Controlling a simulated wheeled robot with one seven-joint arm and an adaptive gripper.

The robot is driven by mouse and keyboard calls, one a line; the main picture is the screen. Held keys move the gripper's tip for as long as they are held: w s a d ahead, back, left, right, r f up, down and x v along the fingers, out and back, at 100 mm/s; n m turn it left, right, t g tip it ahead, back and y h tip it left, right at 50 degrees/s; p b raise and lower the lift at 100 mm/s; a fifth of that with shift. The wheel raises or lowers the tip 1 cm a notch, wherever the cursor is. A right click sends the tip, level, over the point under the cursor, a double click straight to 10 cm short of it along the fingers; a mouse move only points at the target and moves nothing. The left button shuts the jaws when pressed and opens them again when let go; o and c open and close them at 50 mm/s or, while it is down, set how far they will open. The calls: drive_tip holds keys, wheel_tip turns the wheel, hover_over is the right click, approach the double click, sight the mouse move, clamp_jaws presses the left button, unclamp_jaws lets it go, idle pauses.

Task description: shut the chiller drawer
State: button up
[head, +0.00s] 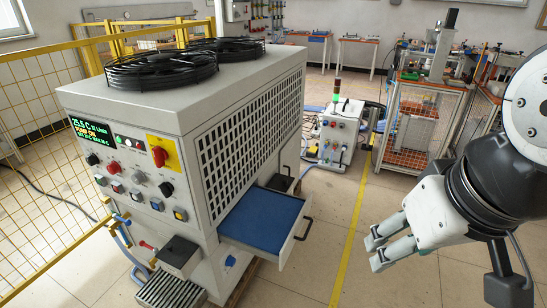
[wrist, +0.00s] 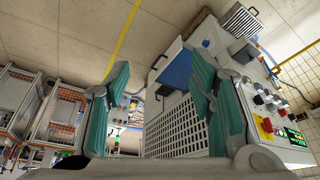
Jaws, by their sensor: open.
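The chiller (head: 253,137) is a large pale cabinet with two black fans on top and a control panel at its left. Its drawer (head: 293,240) stands pulled out from the right side, low down, with a blue inside and a dark bar handle (head: 303,229) on its front. In the wrist view, the picture is turned over and the blue drawer inside (wrist: 178,72) shows between my fingers. My gripper (head: 376,251) is open and empty, to the right of the drawer with a clear gap. It also shows in the wrist view (wrist: 158,65).
A smaller dark drawer or box (head: 281,182) sticks out behind the blue one. A small control cabinet (head: 342,134) stands further back. A yellow floor line (head: 353,235) runs between drawer and gripper. A yellow mesh fence (head: 35,110) is at left. The floor around the gripper is clear.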

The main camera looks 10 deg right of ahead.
drive_tip(key=shift+w+a+f+m+g+y+b, duration=0.15)
drive_tip(key=shift+w+f+m+b, duration=0.1)
drive_tip(key=shift+w+f+b, duration=0.3)
drive_tip(key=shift+w+a+f+m+g+y+b, duration=0.15)
drive_tip(key=shift+w+f+m+b, duration=0.15)
drive_tip(key=shift+w+f, duration=0.3)
drive_tip(key=c, duration=0.9)
drive_tip(key=w+f+m+b, duration=0.1)
drive_tip(key=w+f+b, duration=0.1)
drive_tip(key=w+a+f+m+g+y+b, duration=0.1)
drive_tip(key=w+f+m+b, duration=0.1)
drive_tip(key=w, duration=0.1)
drive_tip(key=w+f+m+y+b, duration=0.1)
drive_tip(key=w+f+b, duration=0.1)
drive_tip(key=f, duration=0.1)
drive_tip(key=shift+w+a+f, duration=0.1)
drive_tip(key=shift+w+a, duration=0.25)
clamp_jaws()
drive_tip(key=w+d+f+m+t+y+b, duration=0.1)
drive_tip(key=w+d+f+m+y+b, duration=0.3)
drive_tip(key=w+f+m+b, duration=0.8)
drive_tip(key=w+d+f+m+t+y+b, duration=0.15)
drive_tip(key=w+d+f+m+b, duration=0.45)
drive_tip(key=w+f, duration=1.2)
drive_tip(key=b, duration=0.4)
approach(290, 242)
drive_tip(key=shift+m, duration=0.45)
drive_tip(key=shift+x, duration=2.35)
